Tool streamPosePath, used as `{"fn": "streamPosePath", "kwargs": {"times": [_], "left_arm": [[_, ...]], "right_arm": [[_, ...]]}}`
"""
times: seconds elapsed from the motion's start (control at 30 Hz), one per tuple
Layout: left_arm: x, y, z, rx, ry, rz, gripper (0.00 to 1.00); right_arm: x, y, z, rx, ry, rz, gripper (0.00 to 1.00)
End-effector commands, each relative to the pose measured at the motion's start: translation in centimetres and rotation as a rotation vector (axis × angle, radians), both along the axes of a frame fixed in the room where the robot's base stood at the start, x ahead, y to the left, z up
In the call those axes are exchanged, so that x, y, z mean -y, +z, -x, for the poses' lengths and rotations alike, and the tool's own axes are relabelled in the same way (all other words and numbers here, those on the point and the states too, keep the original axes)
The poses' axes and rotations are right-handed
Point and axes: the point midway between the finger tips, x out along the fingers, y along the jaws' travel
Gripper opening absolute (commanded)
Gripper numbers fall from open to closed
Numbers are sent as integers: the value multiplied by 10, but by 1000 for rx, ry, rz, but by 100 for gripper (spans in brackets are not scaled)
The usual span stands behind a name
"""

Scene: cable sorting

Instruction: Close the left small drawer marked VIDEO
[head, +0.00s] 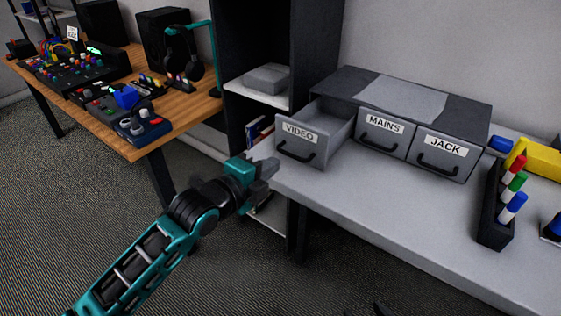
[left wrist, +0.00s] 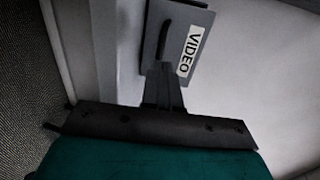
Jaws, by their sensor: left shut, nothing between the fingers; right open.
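The VIDEO drawer (head: 299,142) is the left one of three small grey drawers, and it is pulled out with its inside showing. Its front bears a white VIDEO label and a dark handle (head: 294,153). My left gripper (head: 272,166) is shut and empty, just in front and to the left of the drawer front. In the left wrist view, the shut fingers (left wrist: 162,75) point at the drawer front (left wrist: 178,40), overlapping its lower part beside the label and handle. I cannot tell whether they touch it. My right gripper is not clearly visible.
The MAINS drawer (head: 383,133) and JACK drawer (head: 442,155) are shut in the same cabinet. A black holder (head: 493,229) with several markers stands at the right on the grey table (head: 400,215). A dark shelf (head: 256,60) and a wooden desk (head: 180,115) stand left. The table before the drawers is clear.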

Motion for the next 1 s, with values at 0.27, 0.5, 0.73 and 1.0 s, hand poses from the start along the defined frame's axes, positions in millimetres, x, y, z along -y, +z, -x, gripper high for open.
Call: {"fn": "streamPosePath", "kwargs": {"times": [0.27, 0.5, 0.73, 1.0], "left_arm": [[20, -8, -28, 2, -1, 1, 0], [24, -9, -34, 0, -1, 2, 0], [24, -9, -34, 0, -1, 2, 0], [32, -10, -45, 3, 0, 0, 0]], "right_arm": [[-2, -6, 0, -12, 2, -2, 58], [-2, -5, 0, -10, 3, -4, 58], [-2, -5, 0, -8, 5, -1, 58], [-1, -10, -1, -7, 7, 0, 58]]}}
